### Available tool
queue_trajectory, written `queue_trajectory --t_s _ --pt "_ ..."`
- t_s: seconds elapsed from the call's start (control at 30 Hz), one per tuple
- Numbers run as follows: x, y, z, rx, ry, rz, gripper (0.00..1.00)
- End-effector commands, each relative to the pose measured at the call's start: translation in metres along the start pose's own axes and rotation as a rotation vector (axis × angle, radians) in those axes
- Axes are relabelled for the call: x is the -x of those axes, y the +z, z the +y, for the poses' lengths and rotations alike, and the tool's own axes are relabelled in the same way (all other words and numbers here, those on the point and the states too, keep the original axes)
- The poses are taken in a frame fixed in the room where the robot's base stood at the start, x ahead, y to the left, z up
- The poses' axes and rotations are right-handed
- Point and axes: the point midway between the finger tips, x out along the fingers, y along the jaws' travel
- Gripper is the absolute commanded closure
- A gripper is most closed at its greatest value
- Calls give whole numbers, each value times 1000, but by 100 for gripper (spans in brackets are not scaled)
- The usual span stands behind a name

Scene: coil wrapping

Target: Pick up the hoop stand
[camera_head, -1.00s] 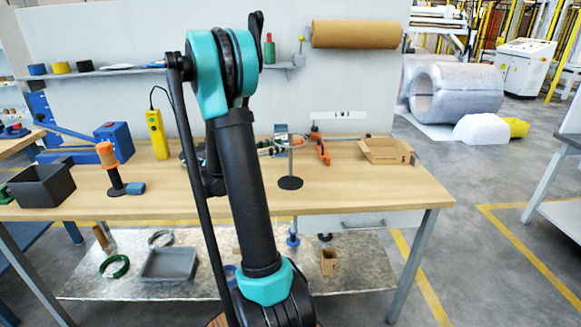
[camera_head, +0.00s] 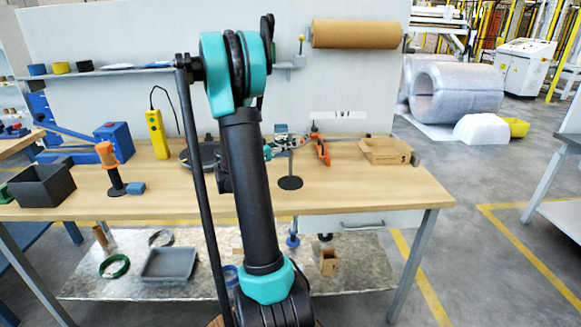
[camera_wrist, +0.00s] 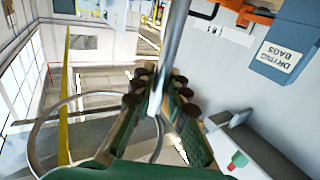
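The hoop stand (camera_head: 289,182) stands upright on the table, right of my arm, on a dark round base with a thin post. In the wrist view its grey metal post (camera_wrist: 174,45) runs down from the top edge to between my fingers. A thin wire hoop (camera_wrist: 37,140) shows at lower left, partly behind my gripper. My gripper (camera_wrist: 162,72) has green fingers with dark round pads on both sides of the post. Whether the pads press on it is unclear.
The wooden table (camera_head: 345,197) holds an open cardboard box (camera_head: 385,151) at right and an orange clamp-like tool (camera_head: 321,150) behind the stand. A yellow device (camera_head: 157,134), an orange-handled tool (camera_head: 109,160) and a dark bin (camera_head: 42,185) are at left. The table's front right is clear.

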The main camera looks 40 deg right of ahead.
Motion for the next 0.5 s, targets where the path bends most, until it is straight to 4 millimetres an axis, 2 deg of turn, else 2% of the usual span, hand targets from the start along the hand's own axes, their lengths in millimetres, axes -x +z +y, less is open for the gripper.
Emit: queue_trajectory --t_s 0.1,0.5 --pt "0 0 0 0 0 0 100" --pt "0 0 0 0 0 1 100"
